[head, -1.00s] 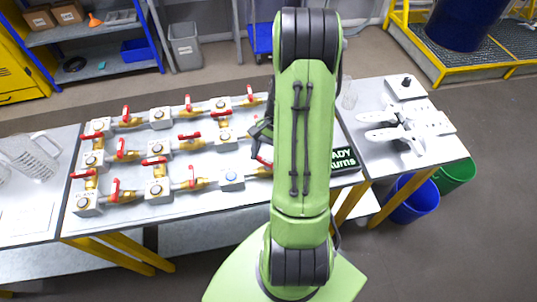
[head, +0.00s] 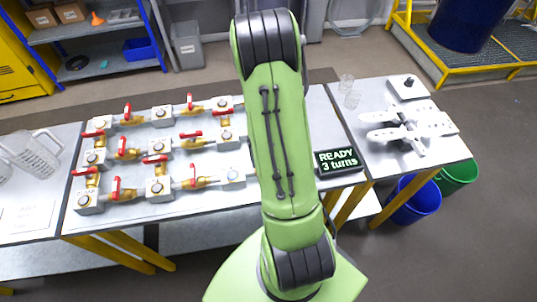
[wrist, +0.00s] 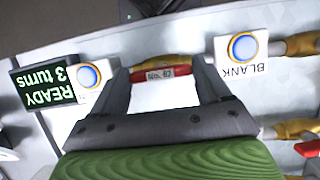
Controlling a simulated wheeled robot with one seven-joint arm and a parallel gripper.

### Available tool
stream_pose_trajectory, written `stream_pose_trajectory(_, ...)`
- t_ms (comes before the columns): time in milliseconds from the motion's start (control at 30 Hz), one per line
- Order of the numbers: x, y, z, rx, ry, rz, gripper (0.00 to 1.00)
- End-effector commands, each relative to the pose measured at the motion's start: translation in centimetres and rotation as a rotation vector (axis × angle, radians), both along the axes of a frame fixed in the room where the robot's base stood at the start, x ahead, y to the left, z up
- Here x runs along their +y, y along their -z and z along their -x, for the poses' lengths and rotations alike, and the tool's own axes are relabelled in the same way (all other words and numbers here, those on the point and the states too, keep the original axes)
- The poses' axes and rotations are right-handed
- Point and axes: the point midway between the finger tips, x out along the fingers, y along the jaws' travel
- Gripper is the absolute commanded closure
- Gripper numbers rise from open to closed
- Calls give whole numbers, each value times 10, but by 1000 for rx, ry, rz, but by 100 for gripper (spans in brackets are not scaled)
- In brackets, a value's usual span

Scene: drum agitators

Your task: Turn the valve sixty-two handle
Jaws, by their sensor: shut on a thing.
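A red valve handle (wrist: 180,71) with a small upside-down tag that appears to read No. 62 lies between the fingers of my gripper (wrist: 163,80) in the wrist view. The fingers are shut on its two ends. Part of its brass body (wrist: 160,60) shows just beyond it. In the head view my green arm hides the gripper and this valve. Other red-handled brass valves, such as one at the front (head: 116,188), stand in rows on the bench's pale panel.
A display (head: 339,160) reading "READY 3 turns" lies right of the arm. In the wrist view, white blocks with round blue-centred caps flank the gripper; the right one (wrist: 243,48) is marked BLANK. A white propeller-like part (head: 400,130) and clear glasses (head: 352,99) stand on the right table.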

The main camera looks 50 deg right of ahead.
Motion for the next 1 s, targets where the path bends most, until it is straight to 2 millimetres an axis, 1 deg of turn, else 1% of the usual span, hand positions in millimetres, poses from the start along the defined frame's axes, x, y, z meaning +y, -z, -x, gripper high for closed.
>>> stream_pose_trajectory(200, 0, 0, -1, -4, -30, 2, 54)
stream_pose_trajectory(567, 0, 0, -1, -4, -33, 2, 54)
stream_pose_trajectory(600, 0, 0, -1, -4, -33, 2, 19)
stream_pose_trajectory(667, 0, 0, -1, -4, -32, 2, 10)
stream_pose_trajectory(700, 0, 0, -1, -4, -32, 1, 4)
stream_pose_trajectory(733, 0, 0, -1, -3, -31, 1, 0)
stream_pose_trajectory(933, 0, 0, -1, -2, -30, 1, 0)
stream_pose_trajectory(1000, -1, -4, -2, -4, -30, 2, 0)
